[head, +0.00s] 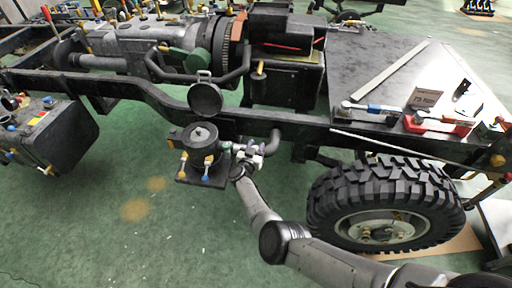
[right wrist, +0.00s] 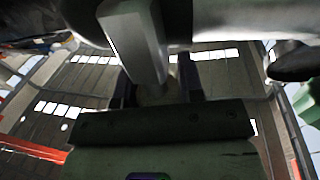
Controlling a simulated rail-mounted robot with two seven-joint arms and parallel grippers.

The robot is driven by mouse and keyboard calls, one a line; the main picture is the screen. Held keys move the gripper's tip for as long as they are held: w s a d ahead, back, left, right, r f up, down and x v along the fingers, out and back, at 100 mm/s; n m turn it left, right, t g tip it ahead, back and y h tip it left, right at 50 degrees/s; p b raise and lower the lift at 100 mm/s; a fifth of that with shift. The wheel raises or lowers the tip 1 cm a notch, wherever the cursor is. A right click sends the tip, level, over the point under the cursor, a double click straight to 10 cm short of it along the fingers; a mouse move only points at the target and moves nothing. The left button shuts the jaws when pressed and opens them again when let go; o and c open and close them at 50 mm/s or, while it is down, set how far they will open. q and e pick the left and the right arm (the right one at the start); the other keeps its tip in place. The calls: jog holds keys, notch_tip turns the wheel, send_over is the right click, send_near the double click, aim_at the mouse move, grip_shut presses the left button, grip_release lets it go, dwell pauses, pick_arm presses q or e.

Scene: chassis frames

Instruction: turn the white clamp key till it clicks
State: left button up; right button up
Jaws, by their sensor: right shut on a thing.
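My right gripper (head: 245,162) is at the right side of a black canister unit (head: 199,136) mounted below the chassis rail. It is shut on what looks like the white clamp key (head: 257,150), small and partly covered by the gripper. In the right wrist view the dark fingers (right wrist: 158,92) close around a pale piece, mostly hidden by a grey bar in front. The key's exact angle cannot be told. My left gripper is not in view.
A yellow-tipped key (head: 182,166) and a blue-tipped key (head: 207,168) hang at the unit's front. A round black cap (head: 205,98) stands above it. A curved pipe (head: 271,143) and the big tyre (head: 385,195) are to the right. Open green floor lies to the left.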

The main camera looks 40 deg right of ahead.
jog(key=o, duration=0.8)
jog(key=shift+o, duration=0.6)
jog(key=shift+s+a+r+p, duration=0.1)
jog(key=shift+a+p, duration=0.15)
jog(key=shift+p, duration=0.1)
jog(key=p+v, duration=0.6)
jog(key=v, duration=0.7)
